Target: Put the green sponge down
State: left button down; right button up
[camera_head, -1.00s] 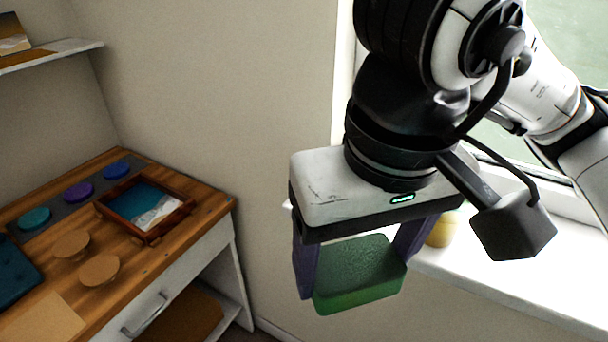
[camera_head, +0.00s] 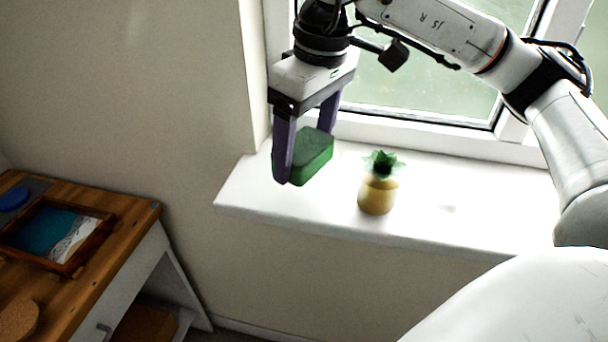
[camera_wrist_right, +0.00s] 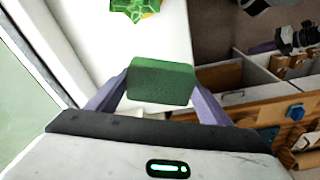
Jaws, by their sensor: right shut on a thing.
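The green sponge (camera_head: 313,157) is between the two purple fingers of my right gripper (camera_head: 306,150), which is shut on it. In the head view the gripper points down over the left part of the white windowsill (camera_head: 260,190). I cannot tell whether the sponge touches the sill. The right wrist view also shows the sponge (camera_wrist_right: 160,82) between the fingertips, with the white sill (camera_wrist_right: 95,50) behind it.
A yellow pineapple-shaped object (camera_head: 377,195) with green leaves stands on the sill to the right of the sponge. The sill right of it is clear. A window (camera_head: 430,90) is behind. A wooden desk (camera_head: 120,215) with a framed picture (camera_head: 88,245) is at lower left.

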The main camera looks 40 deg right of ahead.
aim_at(304, 190)
jog(key=shift+f, duration=0.9)
notch_tip(304, 190, down, 3)
jog(key=shift+f, duration=0.2)
jog(key=shift+f, duration=0.1)
jog(key=o, duration=0.6)
jog(key=shift+f, duration=0.1)
jog(key=o, duration=0.4)
